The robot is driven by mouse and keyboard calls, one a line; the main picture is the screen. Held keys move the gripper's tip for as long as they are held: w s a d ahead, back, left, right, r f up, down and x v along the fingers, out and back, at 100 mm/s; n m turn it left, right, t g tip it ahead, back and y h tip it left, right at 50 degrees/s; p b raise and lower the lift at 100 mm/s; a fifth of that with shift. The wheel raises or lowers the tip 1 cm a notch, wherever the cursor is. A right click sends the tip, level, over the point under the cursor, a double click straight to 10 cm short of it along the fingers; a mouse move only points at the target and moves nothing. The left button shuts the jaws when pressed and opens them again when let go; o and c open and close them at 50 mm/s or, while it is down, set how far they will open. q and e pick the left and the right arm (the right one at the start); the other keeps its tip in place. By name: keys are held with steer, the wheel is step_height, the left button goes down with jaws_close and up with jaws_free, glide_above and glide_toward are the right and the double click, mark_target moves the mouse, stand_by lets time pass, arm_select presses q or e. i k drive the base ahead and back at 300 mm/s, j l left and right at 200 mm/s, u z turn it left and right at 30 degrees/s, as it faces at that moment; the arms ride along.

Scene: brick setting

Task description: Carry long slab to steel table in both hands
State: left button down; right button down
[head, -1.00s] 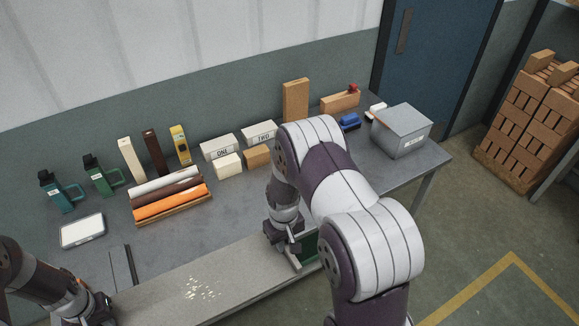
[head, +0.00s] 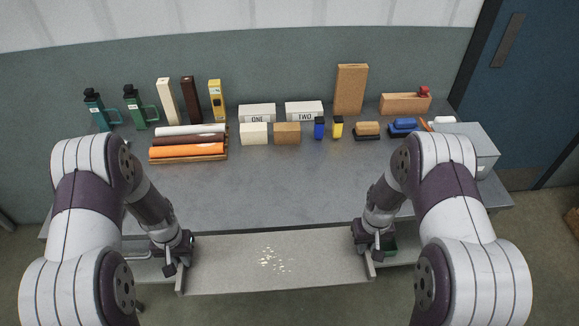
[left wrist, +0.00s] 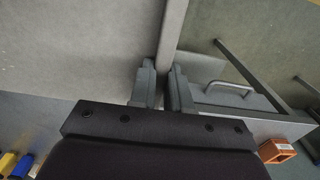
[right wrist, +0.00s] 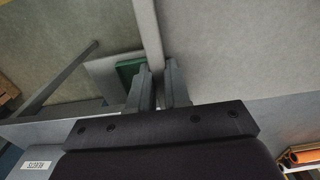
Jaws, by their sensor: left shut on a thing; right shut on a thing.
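The long slab (head: 320,265), pale grey and speckled with white flecks on its top, lies level across the lower middle of the head view. My left gripper (head: 178,260) is shut on its left end and my right gripper (head: 368,256) on its right end. In the left wrist view the fingers (left wrist: 164,85) sit either side of the slab's edge (left wrist: 172,30). The right wrist view shows the same for the right fingers (right wrist: 160,82) and edge (right wrist: 147,30). A grey table (head: 270,200) stands just beyond the slab; whether they touch cannot be told.
On the table's back stand bottles, upright blocks, a tray of rolls (head: 188,150), boxes marked ONE (head: 257,112) and TWO (head: 304,110), brushes and a grey box (head: 470,150). The front middle is bare. A green item (right wrist: 130,70) is by the right end.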

mark_target(274, 186)
steer(key=i, duration=1)
